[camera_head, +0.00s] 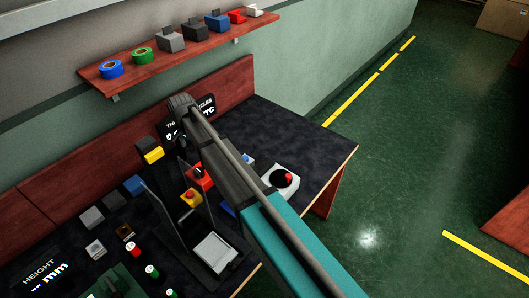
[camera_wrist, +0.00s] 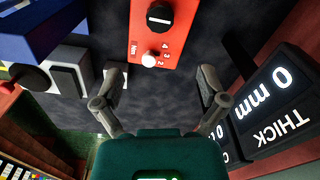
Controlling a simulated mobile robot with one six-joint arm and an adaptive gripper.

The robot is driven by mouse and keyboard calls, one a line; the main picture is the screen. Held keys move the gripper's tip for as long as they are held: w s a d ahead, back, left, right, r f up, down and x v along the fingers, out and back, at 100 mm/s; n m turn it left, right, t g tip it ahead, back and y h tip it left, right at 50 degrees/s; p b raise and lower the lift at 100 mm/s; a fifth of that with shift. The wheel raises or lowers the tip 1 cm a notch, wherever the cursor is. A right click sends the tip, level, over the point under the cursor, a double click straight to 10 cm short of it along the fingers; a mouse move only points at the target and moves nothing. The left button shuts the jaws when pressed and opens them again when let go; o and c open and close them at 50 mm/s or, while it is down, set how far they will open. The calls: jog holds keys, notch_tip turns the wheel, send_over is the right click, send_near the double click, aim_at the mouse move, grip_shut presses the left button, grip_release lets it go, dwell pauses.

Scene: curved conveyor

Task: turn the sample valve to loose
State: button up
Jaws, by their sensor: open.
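In the wrist view a red box (camera_wrist: 172,35) has a black round knob (camera_wrist: 160,17) with a white mark, and a white-tipped part (camera_wrist: 150,60) beside printed numbers. The frames do not show for certain which control is the sample valve; no word for loose is readable. My gripper (camera_wrist: 161,82) is open and empty, its fingers spread just below the red box in that view, with nothing between them but dark bench. In the head view a red box (camera_head: 201,178) shows partly behind my arm, which hides much of the bench there; my fingers cannot be made out.
A display (camera_wrist: 275,105) reading THICK and 0 mm stands close to the right finger in the wrist view. A blue block (camera_wrist: 40,35) is at left. The head view shows a red emergency-type button (camera_head: 287,178), a yellow-topped block (camera_head: 153,155) and a shelf (camera_head: 140,78) above the bench.

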jog(key=s+d+n, duration=0.1)
jog(key=s+d, duration=0.1)
jog(key=d, duration=1.1)
jog(key=s+d+n, duration=0.1)
jog(key=s+d, duration=0.2)
jog(key=d, duration=1)
jog(key=shift+s+d+r+n, duration=0.15)
jog(key=shift+s+n, duration=0.15)
jog(key=shift+n, duration=0.1)
jog(key=s+d+n, duration=0.2)
jog(key=s+d, duration=0.9)
jog(key=d, duration=0.5)
jog(key=shift+s, duration=0.15)
